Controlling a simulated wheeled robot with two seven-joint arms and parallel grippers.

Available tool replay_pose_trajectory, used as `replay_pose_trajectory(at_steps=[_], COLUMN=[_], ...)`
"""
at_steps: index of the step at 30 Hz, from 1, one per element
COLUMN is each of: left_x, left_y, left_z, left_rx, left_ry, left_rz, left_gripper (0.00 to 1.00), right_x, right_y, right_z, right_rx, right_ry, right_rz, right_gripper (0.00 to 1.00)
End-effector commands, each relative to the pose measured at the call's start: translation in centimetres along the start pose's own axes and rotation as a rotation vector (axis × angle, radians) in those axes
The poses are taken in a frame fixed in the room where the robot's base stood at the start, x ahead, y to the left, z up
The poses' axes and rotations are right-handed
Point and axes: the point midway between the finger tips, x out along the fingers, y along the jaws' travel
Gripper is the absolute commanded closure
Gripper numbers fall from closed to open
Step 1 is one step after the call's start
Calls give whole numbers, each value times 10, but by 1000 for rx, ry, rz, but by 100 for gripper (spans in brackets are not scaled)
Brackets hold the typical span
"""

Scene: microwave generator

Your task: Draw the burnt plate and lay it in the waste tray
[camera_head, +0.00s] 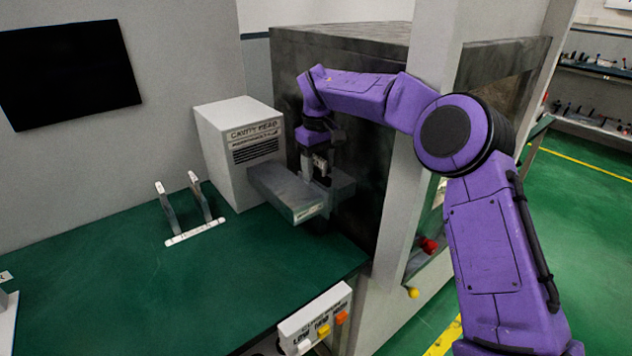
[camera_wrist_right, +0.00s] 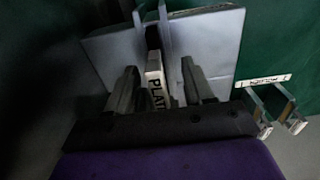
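A pale grey box labelled CAVITY HEAD (camera_head: 240,145) stands on the green bench. A long grey block (camera_head: 285,190) sticks out from its front, with a small label at its near end. My right gripper (camera_head: 320,175) is at the outer end of this block. In the wrist view, my right gripper (camera_wrist_right: 160,95) has its fingers apart on either side of an upright piece with a label reading PLAT (camera_wrist_right: 155,75); gaps seem to show on both sides. The burnt plate itself is not clearly seen. I cannot pick out the waste tray. My left gripper is not in view.
A small rack with two uprights and a white label strip (camera_head: 194,233) stands on the green bench (camera_head: 130,285), left of the box. A button panel (camera_head: 315,320) is at the bench's front. A dark cabinet (camera_head: 340,75) stands close behind my right gripper.

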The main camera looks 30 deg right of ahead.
Motion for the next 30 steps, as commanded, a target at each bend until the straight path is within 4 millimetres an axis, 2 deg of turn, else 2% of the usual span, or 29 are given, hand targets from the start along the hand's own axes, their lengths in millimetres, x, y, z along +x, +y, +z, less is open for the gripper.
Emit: replay_pose_trajectory(at_steps=[1, 4, 5, 10, 30], left_x=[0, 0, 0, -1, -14], left_y=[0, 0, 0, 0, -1], left_z=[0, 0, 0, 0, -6], left_rx=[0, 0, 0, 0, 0], left_ry=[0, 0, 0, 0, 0], left_rz=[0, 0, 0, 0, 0], left_gripper=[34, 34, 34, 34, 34], right_x=[0, 0, 0, -2, -29], right_y=[0, 0, 0, 0, 0], right_z=[0, 0, 0, 0, 0], right_rx=[0, 0, 0, 0, 0], right_ry=[0, 0, 0, 1, 1], right_rz=[0, 0, 0, 0, 0], right_gripper=[65, 98, 100, 100, 100])
